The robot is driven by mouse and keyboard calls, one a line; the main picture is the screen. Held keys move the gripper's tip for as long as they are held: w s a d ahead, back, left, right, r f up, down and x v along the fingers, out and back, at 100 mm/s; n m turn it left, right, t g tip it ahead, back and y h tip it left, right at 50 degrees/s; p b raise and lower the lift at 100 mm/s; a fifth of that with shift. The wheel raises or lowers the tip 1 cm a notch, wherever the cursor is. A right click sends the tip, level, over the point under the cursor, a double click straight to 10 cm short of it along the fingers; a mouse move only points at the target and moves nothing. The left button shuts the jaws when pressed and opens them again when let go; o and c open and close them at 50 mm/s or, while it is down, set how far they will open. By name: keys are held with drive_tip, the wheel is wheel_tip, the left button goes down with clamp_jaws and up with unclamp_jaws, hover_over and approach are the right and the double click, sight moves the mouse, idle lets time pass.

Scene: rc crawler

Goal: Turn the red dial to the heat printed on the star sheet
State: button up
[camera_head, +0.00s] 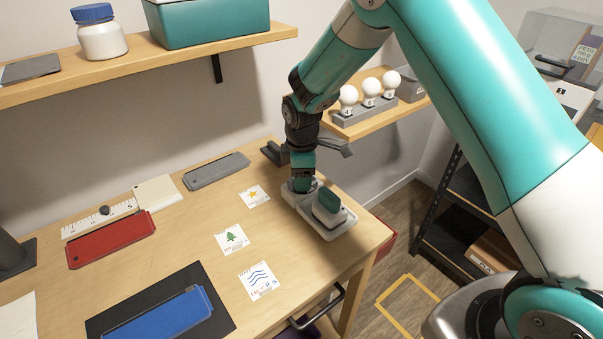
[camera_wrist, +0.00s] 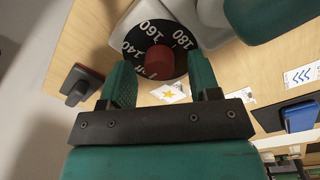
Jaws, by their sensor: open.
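The red dial (camera_wrist: 160,58) is a round red knob on a black disc with white numbers; 140, 160 and 180 show in the wrist view. My gripper (camera_wrist: 161,66) is open, with one green finger on each side of the knob in the picture; I cannot tell whether they touch it. In the head view my gripper (camera_head: 302,183) points down over the left end of the white base (camera_head: 331,232) and hides the dial. The star sheet (camera_head: 254,195) lies to its left with a yellow star; its print is too small to read. The star sheet also shows partly in the wrist view (camera_wrist: 174,92).
A green-topped device (camera_head: 328,204) stands on the white base close beside my gripper. A tree sheet (camera_head: 232,239) and a wave sheet (camera_head: 259,281) lie nearer. A dark block (camera_head: 273,152) sits behind. A shelf with white bulbs (camera_head: 370,90) is beyond my wrist.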

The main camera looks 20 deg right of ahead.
drive_tip(key=shift+f, duration=0.25)
drive_tip(key=c, duration=0.9)
drive_tip(key=shift+c, duration=0.2)
drive_tip(key=m, duration=0.5)
drive_tip(key=shift+m, duration=0.3)
drive_tip(key=m, duration=0.6)
drive_tip(key=shift+w+b, duration=0.1)
drive_tip(key=shift+b, duration=0.25)
